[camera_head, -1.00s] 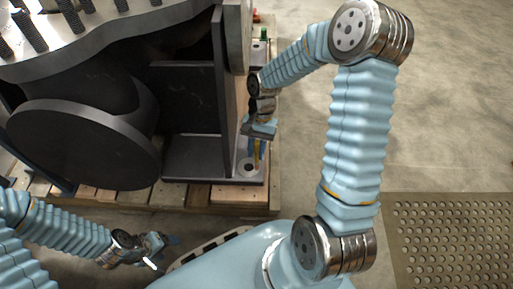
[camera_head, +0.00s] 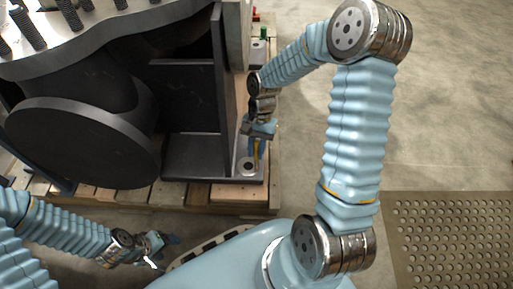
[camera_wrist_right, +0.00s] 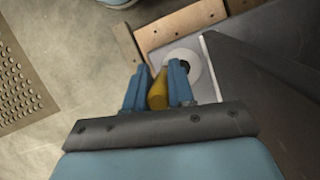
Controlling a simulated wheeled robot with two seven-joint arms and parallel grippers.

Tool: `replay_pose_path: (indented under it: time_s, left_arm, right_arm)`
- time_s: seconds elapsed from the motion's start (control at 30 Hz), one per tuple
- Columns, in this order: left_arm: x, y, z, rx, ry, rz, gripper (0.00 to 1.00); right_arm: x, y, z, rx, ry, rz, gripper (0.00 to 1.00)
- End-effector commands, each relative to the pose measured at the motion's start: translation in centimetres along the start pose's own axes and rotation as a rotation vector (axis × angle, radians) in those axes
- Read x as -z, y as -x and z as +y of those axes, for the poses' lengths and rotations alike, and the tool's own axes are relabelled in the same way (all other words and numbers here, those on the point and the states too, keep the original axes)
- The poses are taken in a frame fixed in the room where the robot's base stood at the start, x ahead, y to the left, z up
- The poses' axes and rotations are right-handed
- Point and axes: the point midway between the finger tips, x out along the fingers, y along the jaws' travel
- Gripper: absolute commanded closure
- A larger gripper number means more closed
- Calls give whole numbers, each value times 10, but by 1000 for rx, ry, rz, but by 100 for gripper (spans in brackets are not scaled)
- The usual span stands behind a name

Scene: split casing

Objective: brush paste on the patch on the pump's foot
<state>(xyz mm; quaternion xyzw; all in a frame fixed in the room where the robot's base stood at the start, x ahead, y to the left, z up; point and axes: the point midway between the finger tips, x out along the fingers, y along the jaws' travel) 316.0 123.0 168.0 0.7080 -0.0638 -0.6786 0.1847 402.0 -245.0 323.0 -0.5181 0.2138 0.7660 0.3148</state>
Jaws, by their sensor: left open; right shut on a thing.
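The pump (camera_head: 85,140) is a large dark casing on a pallet. A corner of its foot (camera_head: 258,178) carries a round pale patch with a dark centre (camera_head: 247,167); this patch also shows in the right wrist view (camera_wrist_right: 187,58). My right gripper (camera_head: 257,143) is shut on a brush with a yellow handle (camera_wrist_right: 158,90), above or beside the patch. The brush's tip is hidden, so I cannot tell whether it touches the patch. My left gripper (camera_head: 164,243) is open and empty, low at the left, away from the pump.
The wooden pallet (camera_head: 235,193) sticks out under the foot. An upright dark plate (camera_head: 221,85) of the pump stands close to the left of my right gripper. A perforated mat (camera_head: 450,240) lies on the floor at right. The floor around it is clear.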

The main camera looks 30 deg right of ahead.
Motion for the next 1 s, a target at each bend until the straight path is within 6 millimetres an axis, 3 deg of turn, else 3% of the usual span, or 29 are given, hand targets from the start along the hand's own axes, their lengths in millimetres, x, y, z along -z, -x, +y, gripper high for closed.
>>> replay_pose_path:
  time_s: [1.0]
  left_arm:
    - [0,-6,-2,0,0,0,32]
  right_arm:
    - [7,-9,-1,0,0,0,100]
